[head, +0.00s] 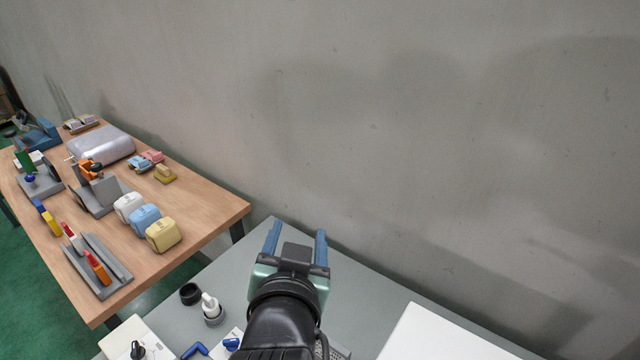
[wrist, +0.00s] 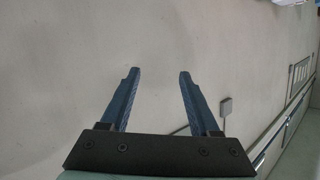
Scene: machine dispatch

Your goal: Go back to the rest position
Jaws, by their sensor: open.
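My gripper (head: 297,243) is in the lower middle of the head view, raised above a grey table and pointing toward the wall. Its two blue fingers are apart with nothing between them. In the wrist view the open fingers (wrist: 156,88) face the bare wall, and no object is near them. Part of the grey table is hidden behind my arm.
A grey table (head: 262,236) below my gripper bears a black ring (head: 190,293), a white part (head: 210,306) and blue pieces. A white surface (head: 440,335) is at lower right. A wooden table (head: 205,205) with several parts stands left. The grey wall (head: 400,120) is behind.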

